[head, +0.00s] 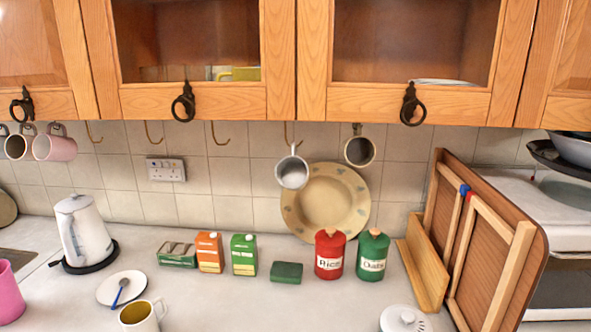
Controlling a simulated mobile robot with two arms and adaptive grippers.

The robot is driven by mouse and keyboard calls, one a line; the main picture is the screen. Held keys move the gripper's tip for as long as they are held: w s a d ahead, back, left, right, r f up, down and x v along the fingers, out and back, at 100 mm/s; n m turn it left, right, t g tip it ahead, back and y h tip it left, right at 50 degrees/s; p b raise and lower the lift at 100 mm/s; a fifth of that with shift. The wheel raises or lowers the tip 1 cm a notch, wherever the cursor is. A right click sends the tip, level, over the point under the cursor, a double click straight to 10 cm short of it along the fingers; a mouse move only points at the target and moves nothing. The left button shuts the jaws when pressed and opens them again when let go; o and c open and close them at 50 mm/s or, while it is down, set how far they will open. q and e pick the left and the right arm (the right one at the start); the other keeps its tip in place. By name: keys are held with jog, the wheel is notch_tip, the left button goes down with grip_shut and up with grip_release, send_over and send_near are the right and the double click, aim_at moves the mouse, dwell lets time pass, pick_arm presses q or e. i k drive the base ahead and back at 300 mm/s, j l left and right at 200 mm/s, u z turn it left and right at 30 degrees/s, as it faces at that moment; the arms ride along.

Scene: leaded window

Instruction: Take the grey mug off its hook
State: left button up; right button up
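Neither of my grippers is in view.
Pink mug (55,146) and others hang at far left; three bare hooks lie between. Cream plate (326,203) leans on the tiles. Below stand cartons, a green block (286,272), red tin (330,254) and green tin (372,255). Wooden boards (490,250) stand right.

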aim_at(292, 172)
jog(key=z, duration=0.45)
jog(key=k+j+z, duration=0.15)
jog(key=z, duration=0.3)
jog(key=k+z, duration=0.25)
jog(key=z, duration=0.2)
jog(key=k+z, duration=0.25)
jog(key=z, duration=0.2)
